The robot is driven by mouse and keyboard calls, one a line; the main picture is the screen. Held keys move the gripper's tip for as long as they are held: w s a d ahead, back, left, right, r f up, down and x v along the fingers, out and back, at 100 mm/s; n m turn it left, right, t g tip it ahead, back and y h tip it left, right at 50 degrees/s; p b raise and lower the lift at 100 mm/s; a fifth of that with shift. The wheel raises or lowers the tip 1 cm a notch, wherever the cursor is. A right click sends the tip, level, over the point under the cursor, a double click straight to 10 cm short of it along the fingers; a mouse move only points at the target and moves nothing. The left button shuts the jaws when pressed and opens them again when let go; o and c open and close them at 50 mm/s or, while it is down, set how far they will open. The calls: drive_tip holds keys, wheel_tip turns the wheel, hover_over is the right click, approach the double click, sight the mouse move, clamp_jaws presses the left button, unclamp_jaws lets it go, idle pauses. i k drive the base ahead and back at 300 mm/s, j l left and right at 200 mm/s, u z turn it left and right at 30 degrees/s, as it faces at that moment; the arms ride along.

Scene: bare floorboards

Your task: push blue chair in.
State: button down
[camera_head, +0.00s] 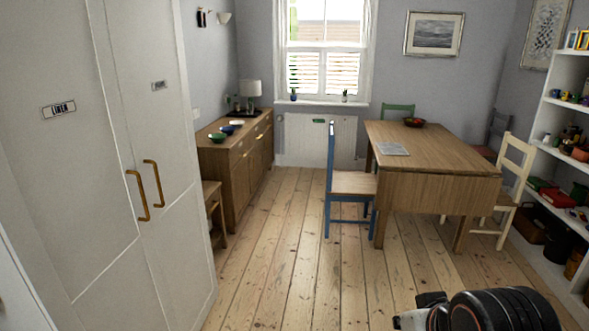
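The blue chair (332,187) has a blue frame and a light wooden seat. It stands upright on the left side of the wooden table (437,147), its back to the left and its seat facing the table. The seat's right edge is close to the table's side; I cannot tell whether they touch. One black, rounded part of my own arm shows at the bottom right, well in front of the chair and table. I cannot make out any gripper fingers in this view.
Bare floorboards (289,255) lie clear left of and before the chair. A sideboard (240,160) and small stool (213,205) stand left, behind a tall white cupboard (130,180). A cream chair (512,180) and white shelves (560,115) stand right; a green chair (397,109) is behind the table.

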sight(347, 187)
drive_tip(key=i, duration=2.1)
drive_tip(key=i+l+u, duration=0.1)
drive_tip(key=i, duration=0.95)
drive_tip(key=i+l, duration=0.1)
drive_tip(key=i, duration=0.95)
drive_tip(key=i+l+u, duration=0.1)
drive_tip(key=i+u, duration=0.2)
drive_tip(key=i, duration=0.2)
drive_tip(key=i+l+u, duration=0.3)
drive_tip(key=i, duration=0.2)
